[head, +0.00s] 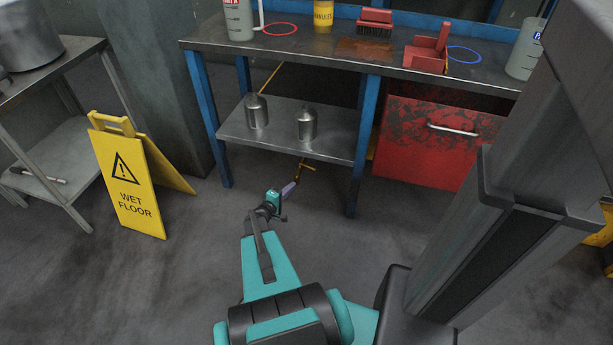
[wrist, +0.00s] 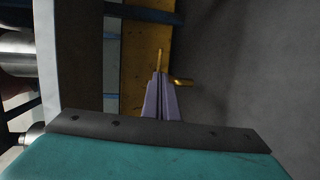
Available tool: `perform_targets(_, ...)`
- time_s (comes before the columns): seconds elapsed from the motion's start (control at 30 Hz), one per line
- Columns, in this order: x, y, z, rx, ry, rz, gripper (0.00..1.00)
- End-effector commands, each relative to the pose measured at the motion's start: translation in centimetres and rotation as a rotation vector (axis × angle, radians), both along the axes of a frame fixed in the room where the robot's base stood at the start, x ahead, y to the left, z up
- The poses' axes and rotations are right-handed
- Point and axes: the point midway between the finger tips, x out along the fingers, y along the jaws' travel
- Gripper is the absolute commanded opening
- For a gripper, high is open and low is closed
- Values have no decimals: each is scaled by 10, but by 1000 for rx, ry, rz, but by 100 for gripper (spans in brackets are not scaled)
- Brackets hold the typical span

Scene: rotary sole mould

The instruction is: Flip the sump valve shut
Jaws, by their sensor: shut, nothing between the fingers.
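The sump valve (head: 307,167) shows as a small brass-yellow piece low under the front of the workbench in the head view. In the wrist view, a thin upright brass part (wrist: 159,57) stands just beyond my fingertips, and a short brass stub (wrist: 182,82) sticks out to their right. Which of these is the lever I cannot tell. My gripper (head: 292,185) has its purple fingers shut with nothing between them; in the wrist view the fingertips (wrist: 158,76) are close to the brass parts. Whether they touch is unclear.
The workbench (head: 330,60) has blue legs and a lower shelf (head: 270,140) with two metal canisters above the valve. A red drawer cabinet (head: 430,145) is at its right. A yellow wet floor sign (head: 132,185) stands left. The floor around my arm is clear.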

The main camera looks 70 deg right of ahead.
Motion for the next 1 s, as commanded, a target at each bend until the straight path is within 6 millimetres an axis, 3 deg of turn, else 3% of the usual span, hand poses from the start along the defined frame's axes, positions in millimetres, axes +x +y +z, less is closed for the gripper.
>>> perform_targets(0.47,-1,-6,-1,1,-1,-1,0)
perform_targets(1.0,-13,-71,-16,1,-1,-3,0)
